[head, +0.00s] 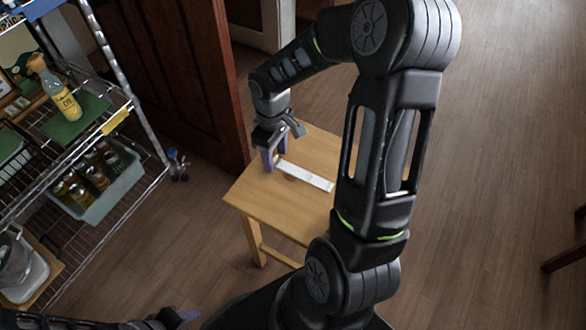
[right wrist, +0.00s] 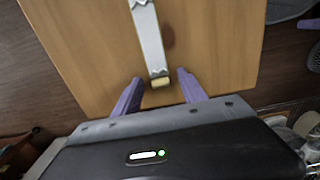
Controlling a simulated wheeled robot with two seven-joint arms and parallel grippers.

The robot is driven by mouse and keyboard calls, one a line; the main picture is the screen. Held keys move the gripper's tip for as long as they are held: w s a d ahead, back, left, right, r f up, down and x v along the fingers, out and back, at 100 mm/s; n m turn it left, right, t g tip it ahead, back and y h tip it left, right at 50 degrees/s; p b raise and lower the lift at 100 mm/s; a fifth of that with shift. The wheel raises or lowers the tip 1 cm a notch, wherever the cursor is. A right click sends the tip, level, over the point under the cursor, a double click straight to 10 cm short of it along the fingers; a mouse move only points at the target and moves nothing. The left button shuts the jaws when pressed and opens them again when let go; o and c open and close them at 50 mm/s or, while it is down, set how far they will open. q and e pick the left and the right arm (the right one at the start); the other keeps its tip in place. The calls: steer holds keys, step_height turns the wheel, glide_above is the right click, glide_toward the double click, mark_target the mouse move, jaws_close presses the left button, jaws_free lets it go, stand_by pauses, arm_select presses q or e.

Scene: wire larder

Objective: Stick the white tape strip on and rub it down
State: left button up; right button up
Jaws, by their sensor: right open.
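The white tape strip (head: 306,176) lies across a small wooden table (head: 262,199). In the right wrist view the strip (right wrist: 148,38) has zigzag marks towards its far end and a tan tab (right wrist: 160,82) at its near end. My right gripper (head: 272,161) is over the table at the strip's left end. In the right wrist view its purple fingers (right wrist: 159,86) are apart, with the tan tab between their tips and nothing gripped. Whether the fingers touch the table is unclear. My left gripper (head: 184,315) shows only partly at the bottom edge of the head view.
A wire shelf rack (head: 150,132) stands on the left, with a spray bottle (head: 60,92), a bin of jars (head: 108,197) and a yellow label (head: 116,121). A dark wooden door (head: 190,75) is behind the table.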

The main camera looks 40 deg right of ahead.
steer(key=shift+c, duration=0.3)
jaws_close()
stand_by(0.5)
